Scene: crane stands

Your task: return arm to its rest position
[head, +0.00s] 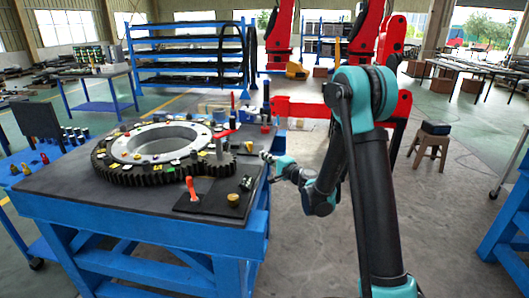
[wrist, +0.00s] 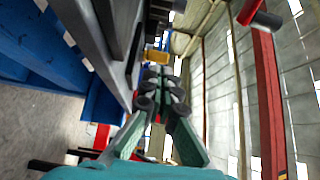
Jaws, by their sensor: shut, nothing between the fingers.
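My gripper (head: 267,158) is at the right edge of the blue workbench (head: 140,226) in the head view, at about the height of its top. My teal and black arm bends down to it from the right. In the wrist view the gripper's fingers (wrist: 160,84) point away from the camera, shut and with nothing held. The bench edge runs close along their left side. From the head view I cannot tell whether the fingertips are over the bench top or just beside it.
A large toothed ring (head: 160,178) lies on the bench, with small parts on it. An orange-handled tool (head: 192,188) stands on a black mat (head: 218,206) near the bench's right edge. A wooden stool (head: 430,146) stands at right. Floor right of the bench is open.

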